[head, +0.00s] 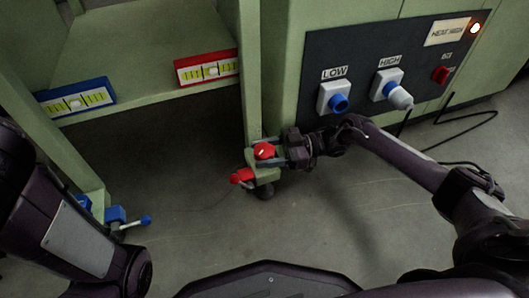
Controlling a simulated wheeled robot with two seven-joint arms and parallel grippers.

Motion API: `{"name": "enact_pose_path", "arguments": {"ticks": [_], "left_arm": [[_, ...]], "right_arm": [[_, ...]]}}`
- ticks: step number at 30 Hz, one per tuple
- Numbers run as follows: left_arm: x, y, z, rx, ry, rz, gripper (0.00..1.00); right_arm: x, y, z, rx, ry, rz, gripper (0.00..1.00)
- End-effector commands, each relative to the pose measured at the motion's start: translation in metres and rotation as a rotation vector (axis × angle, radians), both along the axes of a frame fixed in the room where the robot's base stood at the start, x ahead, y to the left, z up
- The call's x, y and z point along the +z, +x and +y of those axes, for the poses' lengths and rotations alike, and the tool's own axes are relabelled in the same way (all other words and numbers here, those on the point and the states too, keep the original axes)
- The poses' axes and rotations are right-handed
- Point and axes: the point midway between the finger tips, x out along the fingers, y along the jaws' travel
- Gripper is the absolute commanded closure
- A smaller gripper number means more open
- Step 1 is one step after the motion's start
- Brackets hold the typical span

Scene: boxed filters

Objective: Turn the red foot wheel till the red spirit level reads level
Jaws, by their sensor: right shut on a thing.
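The red spirit level (207,68) sits on the front edge of the green shelf, right of its middle. Its pale bubble shows near the middle of the yellow vial, perhaps slightly right; the exact reading is too small to tell. The red foot wheel (263,151), with a white mark on top, is at the bottom of the right-hand green leg. My right gripper (277,155) reaches it from the right and is shut on it, its fingers partly hidden at the wheel. My left arm shows at the left edge, but its gripper is out of view.
A red lever (242,176) sticks out left just below the wheel. A blue level (76,97) is on the shelf's left, with a blue lever (145,221) by the left leg. The floor between the legs is clear.

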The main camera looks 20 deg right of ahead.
Motion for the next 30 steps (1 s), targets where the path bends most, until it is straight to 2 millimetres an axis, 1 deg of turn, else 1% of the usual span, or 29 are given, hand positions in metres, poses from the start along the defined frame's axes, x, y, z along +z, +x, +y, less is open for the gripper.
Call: {"name": "enact_pose_path", "arguments": {"ticks": [1, 3, 6, 13, 16, 19, 21, 25, 30], "left_arm": [[0.0, 0.0, 0.0, 0.0, 0.0, 0.0, 0.54], [0.0, 0.0, 0.0, 0.0, 0.0, 0.0, 0.54], [0.0, 0.0, 0.0, 0.0, 0.0, 0.0, 0.54], [0.0, 0.0, 0.0, -0.001, 0.0, 0.0, 0.54], [0.002, 0.0, 0.0, -0.001, -0.001, 0.0, 0.54], [0.007, 0.0, 0.0, 0.0, -0.001, 0.0, 0.54], [0.009, 0.002, 0.0, 0.001, -0.001, 0.002, 0.54], [0.009, 0.007, -0.001, 0.009, 0.005, 0.017, 0.54], [0.006, 0.01, -0.003, 0.019, 0.014, 0.021, 0.54]], "right_arm": [[0.0, 0.0, 0.0, -0.001, -0.002, -0.001, 0.49], [0.0, 0.0, 0.0, -0.001, -0.001, -0.002, 0.4], [0.0, 0.0, 0.0, -0.001, -0.001, -0.001, 0.29], [0.0, 0.0, 0.0, -0.001, 0.0, -0.001, 0.29], [0.001, 0.0, -0.005, -0.001, -0.002, -0.002, 0.29], [0.001, -0.001, -0.018, -0.003, -0.004, 0.0, 0.29], [0.002, -0.002, -0.031, -0.004, -0.006, -0.001, 0.29], [0.001, -0.005, -0.054, -0.003, -0.004, -0.001, 0.29], [0.0, -0.008, -0.073, -0.001, -0.003, -0.002, 0.29]]}}
